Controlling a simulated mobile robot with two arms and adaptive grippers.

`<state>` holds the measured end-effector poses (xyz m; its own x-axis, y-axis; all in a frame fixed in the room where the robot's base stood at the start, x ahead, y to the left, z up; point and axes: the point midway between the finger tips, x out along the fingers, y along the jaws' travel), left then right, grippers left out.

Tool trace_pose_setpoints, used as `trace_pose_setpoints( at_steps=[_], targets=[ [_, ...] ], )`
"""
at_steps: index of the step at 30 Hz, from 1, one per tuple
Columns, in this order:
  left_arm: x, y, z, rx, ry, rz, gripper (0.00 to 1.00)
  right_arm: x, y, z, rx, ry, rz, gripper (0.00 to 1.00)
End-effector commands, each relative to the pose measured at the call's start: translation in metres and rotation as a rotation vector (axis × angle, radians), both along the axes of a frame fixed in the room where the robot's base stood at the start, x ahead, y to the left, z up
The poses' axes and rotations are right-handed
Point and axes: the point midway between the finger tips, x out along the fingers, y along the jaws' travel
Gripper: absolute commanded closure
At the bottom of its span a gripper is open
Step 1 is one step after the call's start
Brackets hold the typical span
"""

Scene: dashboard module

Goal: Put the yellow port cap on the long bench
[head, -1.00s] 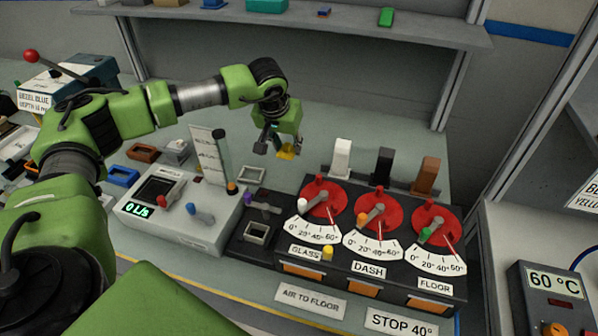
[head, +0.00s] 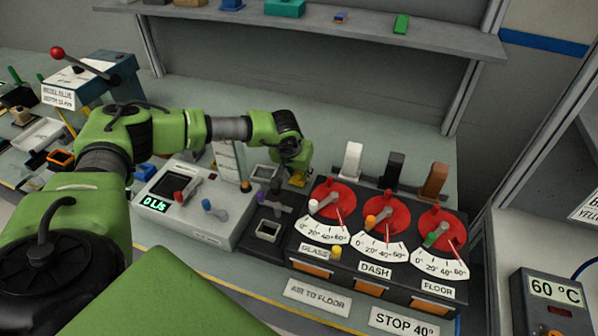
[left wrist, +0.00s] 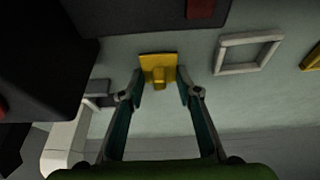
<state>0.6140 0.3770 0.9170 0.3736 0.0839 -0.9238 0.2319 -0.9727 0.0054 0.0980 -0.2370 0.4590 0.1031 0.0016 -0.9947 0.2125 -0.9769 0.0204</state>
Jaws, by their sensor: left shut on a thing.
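The yellow port cap (head: 299,180) is in my left gripper, behind the black dial console in the head view. In the left wrist view the cap (left wrist: 158,68) is a yellow square plate with a small raised block, between my left fingertips (left wrist: 159,84). My left gripper (head: 299,175) is shut on it. The long bench (head: 322,146) has a grey-green top, and the cap is low over its strip behind the console. I cannot tell whether the cap touches the bench. My right gripper is not in view.
The dial console (head: 330,222) with three red dials stands right in front of the cap. A grey square frame (left wrist: 248,53) lies beside the cap on the bench. A flow meter box (head: 190,205) stands to the left. Bare bench lies behind, below a shelf (head: 330,30).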

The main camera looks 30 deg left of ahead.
Motion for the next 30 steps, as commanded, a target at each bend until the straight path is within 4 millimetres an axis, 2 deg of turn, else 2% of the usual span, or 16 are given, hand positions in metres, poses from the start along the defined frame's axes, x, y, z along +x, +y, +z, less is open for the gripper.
trace_pose_setpoints(
  at_steps=[3, 4, 6, 18, 20, 23, 30],
  targets=[
    [0.0, 0.0, -0.004, 0.0, 0.0, 0.0, 0.82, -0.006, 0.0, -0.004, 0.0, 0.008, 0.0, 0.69],
    [0.0, 0.0, -0.002, 0.0, 0.0, 0.0, 0.64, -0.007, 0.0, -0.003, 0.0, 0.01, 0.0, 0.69],
    [0.0, 0.0, -0.002, 0.0, 0.0, 0.0, 0.52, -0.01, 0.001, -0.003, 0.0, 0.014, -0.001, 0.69],
    [0.0, 0.0, 0.003, 0.0, -0.001, 0.0, 0.52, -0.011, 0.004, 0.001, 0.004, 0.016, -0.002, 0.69],
    [-0.002, 0.0, 0.006, -0.001, -0.001, 0.002, 0.52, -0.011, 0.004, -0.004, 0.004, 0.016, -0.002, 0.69],
    [-0.007, -0.001, 0.02, 0.0, -0.004, 0.001, 0.52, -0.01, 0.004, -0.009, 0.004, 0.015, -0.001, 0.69],
    [-0.027, -0.005, 0.068, 0.0, -0.005, 0.0, 0.52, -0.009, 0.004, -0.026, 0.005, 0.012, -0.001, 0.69]
  ],
)
